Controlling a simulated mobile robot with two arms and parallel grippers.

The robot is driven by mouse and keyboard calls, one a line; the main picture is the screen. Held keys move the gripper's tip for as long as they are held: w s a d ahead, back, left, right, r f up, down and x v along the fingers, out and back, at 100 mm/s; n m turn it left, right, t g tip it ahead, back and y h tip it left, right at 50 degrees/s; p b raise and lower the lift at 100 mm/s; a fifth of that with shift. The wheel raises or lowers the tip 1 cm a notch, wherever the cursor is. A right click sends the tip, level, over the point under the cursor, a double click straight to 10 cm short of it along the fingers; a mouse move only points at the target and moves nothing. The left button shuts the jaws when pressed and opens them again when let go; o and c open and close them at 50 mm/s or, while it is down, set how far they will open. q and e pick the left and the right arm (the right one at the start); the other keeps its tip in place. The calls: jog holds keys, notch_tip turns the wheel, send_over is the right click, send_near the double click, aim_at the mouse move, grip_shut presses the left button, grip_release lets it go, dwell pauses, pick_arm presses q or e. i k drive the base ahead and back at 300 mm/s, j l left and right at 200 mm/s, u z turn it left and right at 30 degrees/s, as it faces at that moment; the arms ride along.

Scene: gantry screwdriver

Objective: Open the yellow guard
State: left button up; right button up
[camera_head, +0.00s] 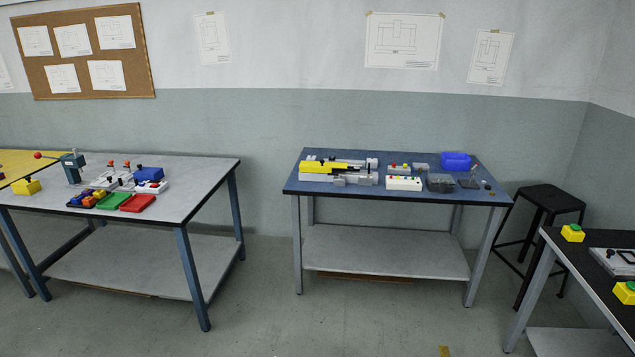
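A yellow guard (325,167) lies along the top of a grey machine (362,179) on the blue-topped table (335,189), at its left half. The guard looks lowered over the machine, but it is too small to tell its state for sure. Neither of my grippers shows in the head view. The table stands some distance away across the floor.
A grey-topped bench (200,187) with trays and tools stands on the left. A black stool (549,199) and a dark-topped table (570,262) with yellow button boxes (572,233) stand on the right. The floor (260,300) before the blue-topped table is clear.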

aim_at(321, 167)
jog(key=i+j+z, duration=0.1)
jog(key=i+j, duration=0.3)
jog(key=i, duration=0.15)
jog(key=i+j+z, duration=0.1)
jog(key=i+j, duration=0.3)
jog(key=i, duration=0.15)
